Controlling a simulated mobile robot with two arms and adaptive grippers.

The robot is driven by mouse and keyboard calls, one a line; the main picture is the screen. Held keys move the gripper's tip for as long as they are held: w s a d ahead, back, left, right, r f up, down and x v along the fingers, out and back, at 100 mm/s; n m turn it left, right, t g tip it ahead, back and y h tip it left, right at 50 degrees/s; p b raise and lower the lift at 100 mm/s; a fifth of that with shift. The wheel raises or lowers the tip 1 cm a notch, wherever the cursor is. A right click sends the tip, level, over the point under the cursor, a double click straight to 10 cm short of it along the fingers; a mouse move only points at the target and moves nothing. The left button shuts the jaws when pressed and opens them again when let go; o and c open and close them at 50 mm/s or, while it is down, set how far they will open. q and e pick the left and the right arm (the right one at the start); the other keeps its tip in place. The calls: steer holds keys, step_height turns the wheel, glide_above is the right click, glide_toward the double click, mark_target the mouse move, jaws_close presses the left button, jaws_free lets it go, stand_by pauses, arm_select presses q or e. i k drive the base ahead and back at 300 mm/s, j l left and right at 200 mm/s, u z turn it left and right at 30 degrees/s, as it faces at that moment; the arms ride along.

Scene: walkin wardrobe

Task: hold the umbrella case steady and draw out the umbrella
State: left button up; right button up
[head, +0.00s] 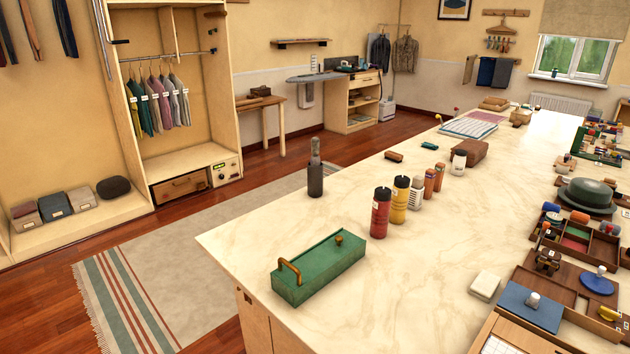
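No thing in the head view is plainly an umbrella in its case. A dark grey cylinder (315,181) with a narrower grey upper part stands upright near the marble top's left edge. A red cylinder (380,214) and a yellow cylinder (400,202), both with dark tops, stand upright to its right. A long green box (325,272) lies near the front left edge, with a brown curved handle (289,269) at one end and a small brown knob at the other. I cannot tell which of these is the case. Neither of my grippers is in view.
The marble counter (410,285) has clear room in its middle. Small bottles (429,185) stand behind the yellow cylinder. A white block (485,285), trays and a dark hat (587,194) crowd the right side. A striped rug (150,290) lies on the floor at left.

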mark_target(315, 160)
steer(key=j+z, duration=0.1)
steer(key=z, duration=0.4)
steer(key=i+j+z, duration=0.25)
steer(key=j, duration=0.15)
steer(key=j+z, duration=0.25)
steer(key=j, duration=0.2)
steer(key=i+j+z, duration=0.15)
steer(key=j+z, duration=0.15)
steer(key=j, duration=0.2)
